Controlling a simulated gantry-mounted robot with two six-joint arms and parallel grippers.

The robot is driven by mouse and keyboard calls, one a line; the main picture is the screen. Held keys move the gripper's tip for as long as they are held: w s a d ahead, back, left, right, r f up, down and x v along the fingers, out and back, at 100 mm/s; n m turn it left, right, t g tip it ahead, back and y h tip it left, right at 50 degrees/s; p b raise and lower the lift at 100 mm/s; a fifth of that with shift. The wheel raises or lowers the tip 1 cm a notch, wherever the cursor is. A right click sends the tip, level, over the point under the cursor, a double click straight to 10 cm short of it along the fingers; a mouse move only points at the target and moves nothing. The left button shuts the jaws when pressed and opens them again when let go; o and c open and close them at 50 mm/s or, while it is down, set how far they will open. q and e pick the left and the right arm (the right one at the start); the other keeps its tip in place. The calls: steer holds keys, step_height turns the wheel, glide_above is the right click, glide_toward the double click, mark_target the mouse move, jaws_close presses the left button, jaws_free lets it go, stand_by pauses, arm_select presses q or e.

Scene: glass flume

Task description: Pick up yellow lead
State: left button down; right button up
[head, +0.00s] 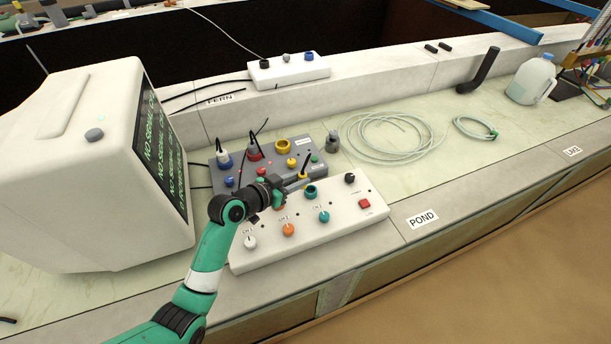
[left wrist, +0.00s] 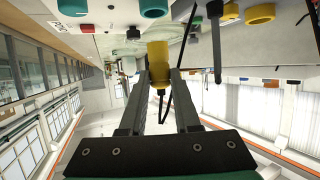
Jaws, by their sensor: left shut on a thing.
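My left gripper (head: 292,185) reaches over the white control box (head: 345,217) and is shut on the yellow lead (head: 303,175). In the left wrist view, the yellow plug (left wrist: 158,56) is between the two fingers of my left gripper (left wrist: 160,78), with a thin black cable trailing from it. The plug is close to the teal socket (head: 310,191) on the white box; I cannot tell whether it touches anything. My right gripper is not in view.
A monitor (head: 95,165) stands left. Bench between is fairly clear.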

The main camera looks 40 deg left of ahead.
arm_select(q)
steer(key=r+p+v, duration=0.1)
steer(key=p+v, duration=0.8)
steer(key=v, duration=0.3)
steer(key=shift+w+a+r, duration=0.2)
steer(key=shift+r, duration=0.05)
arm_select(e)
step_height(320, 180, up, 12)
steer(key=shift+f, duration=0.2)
